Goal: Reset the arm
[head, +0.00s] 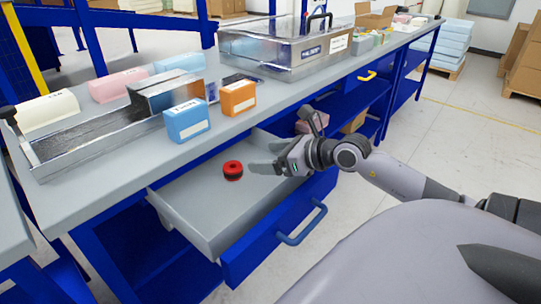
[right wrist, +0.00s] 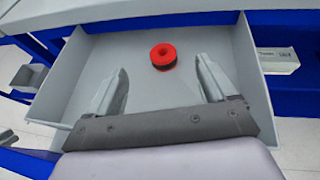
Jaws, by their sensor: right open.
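My right gripper (head: 268,158) is over the pulled-out drawer (head: 188,212). It is open and empty, and its two fingers are spread apart in the right wrist view (right wrist: 160,85). A red and black ring-shaped object (head: 233,170) lies on the drawer floor, to the left of the gripper in the head view. In the right wrist view the ring (right wrist: 163,56) lies beyond the fingertips, apart from them. My left gripper is not in view.
The drawer's blue front with its handle (head: 302,222) faces the aisle. The grey worktop (head: 190,155) above holds a metal fixture (head: 100,138), blue (head: 187,120) and orange (head: 238,98) blocks, and a large metal case (head: 285,47). The floor (head: 445,150) at right is clear.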

